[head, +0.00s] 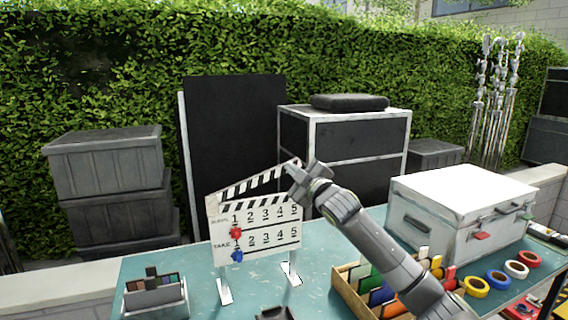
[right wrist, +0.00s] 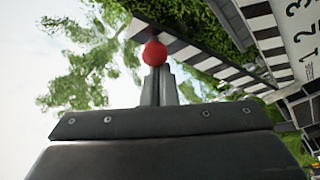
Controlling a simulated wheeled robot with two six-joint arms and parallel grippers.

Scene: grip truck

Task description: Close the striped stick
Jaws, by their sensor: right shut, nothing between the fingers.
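A white clapperboard (head: 262,236) stands upright on two white feet on the teal table. Its black-and-white striped stick (head: 252,184) is hinged at the left and tilts up to the right, leaving a wedge-shaped gap above the board. My right gripper (head: 296,170) is at the raised right end of the stick and hides part of it. In the right wrist view the fingers (right wrist: 160,86) are shut and empty, with a red ball (right wrist: 155,53) just beyond their tips, beside the striped stick (right wrist: 200,58). I cannot tell whether they touch. My left gripper is not in view.
The teal table (head: 192,262) has a color-chip holder (head: 155,298) at the left. At the right are a wooden box (head: 345,285) of colored cards, a white case (head: 465,205) and several tape rolls (head: 497,281). Red and blue markers sit on the board.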

